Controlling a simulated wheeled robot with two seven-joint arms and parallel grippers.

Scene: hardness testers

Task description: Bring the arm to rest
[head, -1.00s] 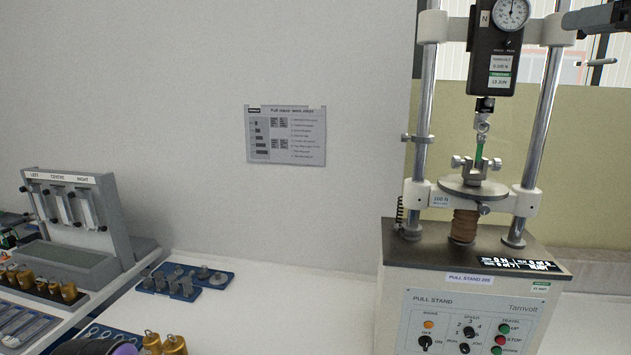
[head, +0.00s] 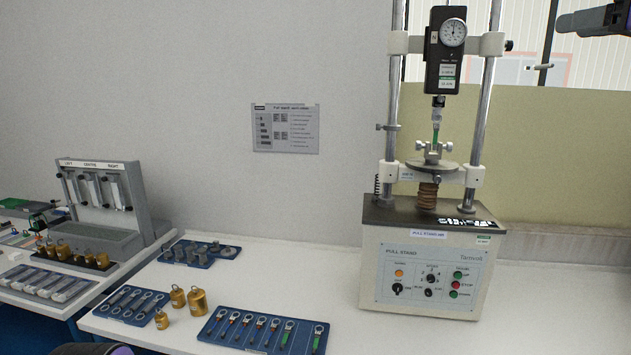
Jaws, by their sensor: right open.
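My right gripper (head: 572,24) is at the top right edge of the head view, dark and empty, held up in front of the window. It is open and touches nothing that I can see. Part of my right arm shows behind it, cut off by the picture edge. The pull stand (head: 418,262) is to its left and lower, with a dial gauge (head: 453,33) on its column and a green piece hanging below the gauge. A dark, purple-marked part of mine shows at the bottom left edge; my left gripper is not seen.
A blue tray of ring-ended pieces (head: 229,341) lies at the front of the white table. Brass weights (head: 196,301) and another blue tray (head: 117,314) are beside it. A grey rack (head: 148,208) stands at the left. The table before the pull stand is clear.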

